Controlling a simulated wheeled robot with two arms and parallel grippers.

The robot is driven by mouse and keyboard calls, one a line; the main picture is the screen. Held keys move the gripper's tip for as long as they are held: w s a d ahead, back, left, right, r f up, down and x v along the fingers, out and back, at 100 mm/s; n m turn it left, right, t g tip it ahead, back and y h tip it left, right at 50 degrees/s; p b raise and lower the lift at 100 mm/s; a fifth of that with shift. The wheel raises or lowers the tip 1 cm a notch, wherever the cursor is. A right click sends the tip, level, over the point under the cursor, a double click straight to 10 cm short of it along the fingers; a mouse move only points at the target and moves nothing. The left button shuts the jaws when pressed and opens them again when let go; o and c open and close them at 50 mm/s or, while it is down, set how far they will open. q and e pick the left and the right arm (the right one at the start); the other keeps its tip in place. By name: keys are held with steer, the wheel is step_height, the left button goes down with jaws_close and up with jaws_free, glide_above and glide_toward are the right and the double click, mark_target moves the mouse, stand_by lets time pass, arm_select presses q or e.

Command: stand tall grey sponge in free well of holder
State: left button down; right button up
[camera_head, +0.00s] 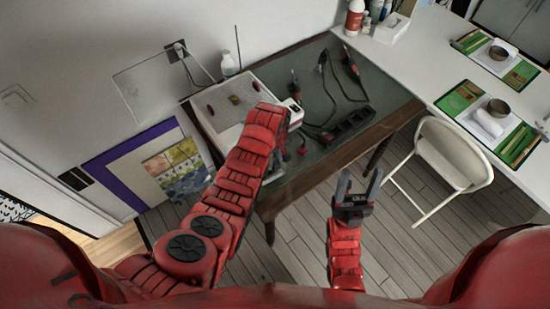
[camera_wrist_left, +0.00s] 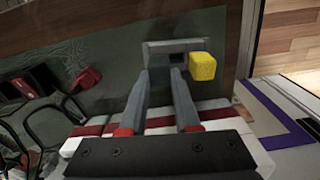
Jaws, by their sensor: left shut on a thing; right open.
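My left gripper (camera_head: 291,112) is over the dark glass-topped table in the head view, its fingertips hard to make out. In the left wrist view its two grey fingers (camera_wrist_left: 161,78) reach away from the camera and are shut on a grey thing, apparently the tall grey sponge, mostly hidden between them. Just past the fingertips is a grey holder (camera_wrist_left: 153,47) with a dark opening. A yellow block (camera_wrist_left: 203,66) is at its right side. I cannot tell whether the held thing touches the holder. My right gripper (camera_head: 357,183) is open and empty, over the floor in front of the table.
The glass-topped table (camera_head: 325,92) carries a black power strip (camera_head: 345,126), cables and tools at its right. A white tray (camera_head: 212,121) lies at its left. A white chair (camera_head: 450,155) stands right of my right gripper. A white counter (camera_head: 425,65) with place settings is further right.

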arm_select(q)
steer(key=c, duration=0.5)
jaws_free()
steer(key=shift+c, duration=0.2)
steer(key=shift+r+p, duration=0.75)
steer(key=shift+r, duration=0.55)
steer(key=shift+r+p, duration=0.85)
steer(key=shift+r, duration=1.3)
